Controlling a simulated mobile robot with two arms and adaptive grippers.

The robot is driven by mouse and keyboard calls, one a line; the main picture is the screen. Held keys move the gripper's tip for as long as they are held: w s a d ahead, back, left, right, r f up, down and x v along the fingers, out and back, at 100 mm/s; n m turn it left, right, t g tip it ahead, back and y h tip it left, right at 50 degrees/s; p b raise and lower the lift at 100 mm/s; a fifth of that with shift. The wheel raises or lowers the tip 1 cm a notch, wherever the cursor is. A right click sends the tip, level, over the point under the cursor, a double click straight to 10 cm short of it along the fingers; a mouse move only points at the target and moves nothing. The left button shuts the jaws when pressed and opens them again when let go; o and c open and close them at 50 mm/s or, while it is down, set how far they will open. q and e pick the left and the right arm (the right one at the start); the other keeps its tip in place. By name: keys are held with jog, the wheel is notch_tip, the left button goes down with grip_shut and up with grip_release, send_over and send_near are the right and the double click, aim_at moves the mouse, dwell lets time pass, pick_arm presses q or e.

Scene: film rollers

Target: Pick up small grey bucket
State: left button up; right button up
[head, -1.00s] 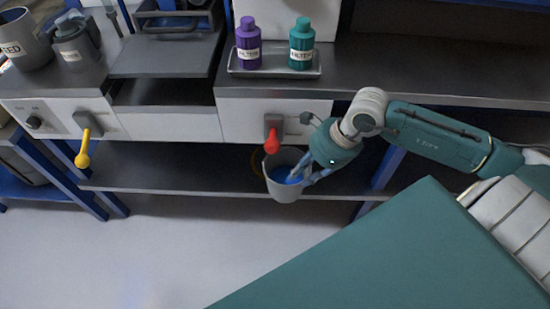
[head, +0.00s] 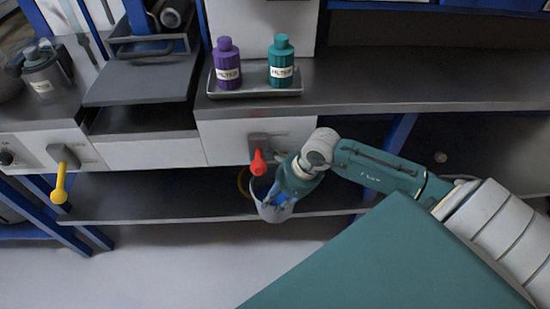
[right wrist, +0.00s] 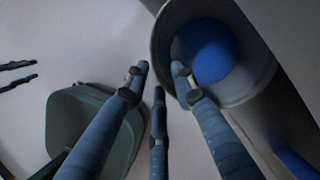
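The small grey bucket (head: 268,212) is below the red-handled tap, in front of the lower shelf, with something blue inside. What bears it is unclear. In the right wrist view the bucket (right wrist: 262,68) fills the upper right, with a round blue thing (right wrist: 205,50) in its mouth. My right gripper (head: 279,200) is at the bucket in the head view. In the right wrist view my right gripper (right wrist: 158,75) has its fingers spread, one over the bucket's mouth and the others outside its rim. A firm grip does not show.
The red handle (head: 258,162) hangs just above the bucket. A yellow handle (head: 60,184) is to the left. A tray (head: 225,94) on the counter holds a purple bottle (head: 228,63) and a teal bottle (head: 281,61). The lower shelf (head: 150,207) runs behind; the floor in front is clear.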

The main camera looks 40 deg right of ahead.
jog(key=shift+w+f, duration=0.1)
jog(key=shift+f, duration=0.1)
grip_shut()
jog(key=shift+w+r, duration=0.1)
jog(key=shift+r, duration=0.05)
jog(key=shift+r, duration=0.2)
